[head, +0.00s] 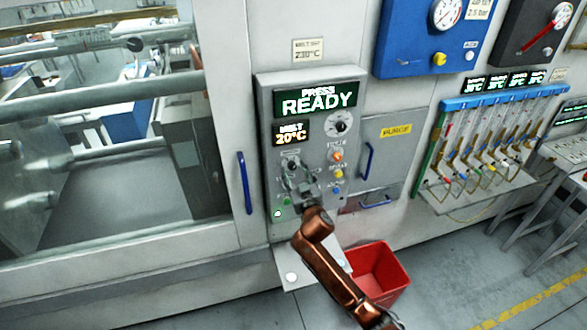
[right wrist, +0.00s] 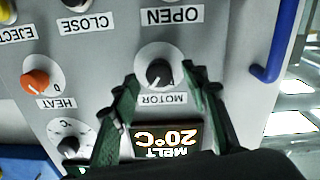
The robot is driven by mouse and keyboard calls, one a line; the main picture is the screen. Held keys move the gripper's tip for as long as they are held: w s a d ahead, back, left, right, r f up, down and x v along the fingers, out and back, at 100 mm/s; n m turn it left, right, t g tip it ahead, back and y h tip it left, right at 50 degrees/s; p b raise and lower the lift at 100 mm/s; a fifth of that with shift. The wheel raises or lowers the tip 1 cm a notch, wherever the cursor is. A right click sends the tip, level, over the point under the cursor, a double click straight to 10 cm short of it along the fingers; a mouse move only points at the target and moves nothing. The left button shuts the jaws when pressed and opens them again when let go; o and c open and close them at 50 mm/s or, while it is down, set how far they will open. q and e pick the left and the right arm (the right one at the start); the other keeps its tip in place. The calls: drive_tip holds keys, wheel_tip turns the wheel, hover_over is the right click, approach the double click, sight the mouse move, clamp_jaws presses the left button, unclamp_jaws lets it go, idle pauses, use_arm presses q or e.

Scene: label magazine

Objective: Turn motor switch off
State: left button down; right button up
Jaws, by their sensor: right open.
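The motor switch is a black rotary knob (right wrist: 160,73) on a round white plate, above its upside-down MOTOR label (right wrist: 163,98) in the right wrist view. Its exact pointer position is too small to read. My right gripper (right wrist: 160,80) is open, with one dark green finger on either side of the knob and label. I cannot tell whether a finger touches the knob. In the head view my right gripper (head: 300,180) is in front of the control panel (head: 265,110), below the melt display, and largely hides the switch. My left gripper is not in view.
An orange heat knob (right wrist: 36,80) and the close and open controls neighbour the switch. The press display (head: 317,99) reads READY; the melt display (head: 291,132) reads 20°C. A blue handle (head: 244,183) stands left of the panel. A red bin (head: 378,268) stands below.

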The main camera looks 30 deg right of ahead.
drive_tip(key=shift+w+d, duration=0.15)
drive_tip(key=shift+w, duration=0.4)
clamp_jaws()
